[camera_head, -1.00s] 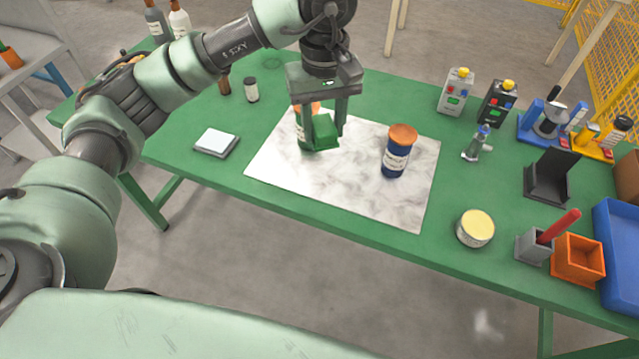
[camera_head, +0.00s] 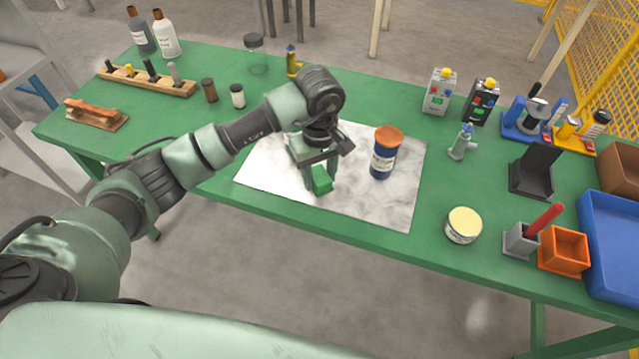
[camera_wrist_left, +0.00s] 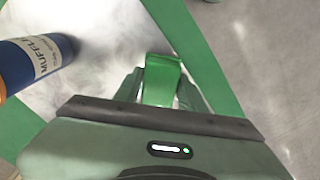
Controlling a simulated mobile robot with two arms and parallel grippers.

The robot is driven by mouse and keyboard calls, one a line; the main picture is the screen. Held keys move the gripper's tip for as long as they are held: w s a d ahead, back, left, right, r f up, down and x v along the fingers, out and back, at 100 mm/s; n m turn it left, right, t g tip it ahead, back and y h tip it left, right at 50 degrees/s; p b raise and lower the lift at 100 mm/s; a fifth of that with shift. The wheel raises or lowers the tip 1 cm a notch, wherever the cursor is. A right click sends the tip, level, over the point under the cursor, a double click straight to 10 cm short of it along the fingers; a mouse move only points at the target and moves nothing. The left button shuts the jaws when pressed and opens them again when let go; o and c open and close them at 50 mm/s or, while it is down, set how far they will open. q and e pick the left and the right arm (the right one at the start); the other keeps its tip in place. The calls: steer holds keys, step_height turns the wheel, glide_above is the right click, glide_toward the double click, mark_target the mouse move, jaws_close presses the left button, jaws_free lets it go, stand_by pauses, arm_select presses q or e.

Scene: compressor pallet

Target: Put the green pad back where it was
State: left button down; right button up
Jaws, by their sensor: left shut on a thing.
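My left gripper (camera_head: 321,184) is shut on the green pad (camera_head: 320,178) and holds it over the white marbled sheet (camera_head: 385,205), near the sheet's front edge. In the left wrist view, the green pad (camera_wrist_left: 160,82) sits between the two fingers. I cannot tell whether the pad touches the sheet. A blue canister with an orange lid (camera_head: 384,152) stands upright to the right of the gripper; its label also shows in the left wrist view (camera_wrist_left: 40,55). My right gripper is not in view.
A round tin with a yellow lid (camera_head: 463,225) stands right of the sheet, with an orange box (camera_head: 564,252) and a blue tray (camera_head: 612,235) farther right. Bottles, small jars and a wooden rack (camera_head: 150,80) stand at the back left. The sheet's front right is clear.

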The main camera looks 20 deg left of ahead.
mark_target(320, 186)
arm_select(q)
step_height(320, 186, down, 4)
steer(key=shift+r+p, duration=0.15)
steer(key=shift+p, duration=0.15)
steer(key=shift+f+b, duration=0.35)
steer(key=shift+f, duration=0.05)
steer(key=c, duration=0.8)
jaws_free()
steer(key=shift+r, duration=0.1)
steer(key=shift+c, duration=0.2)
steer(key=shift+r, duration=0.1)
steer(key=shift+r+p, duration=0.25)
steer(key=shift+p, duration=0.1)
step_height(320, 186, up, 10)
steer(key=b, duration=0.2)
steer(key=shift+r+b, duration=0.25)
steer(key=shift+b, duration=0.05)
steer(key=shift+r, duration=0.6)
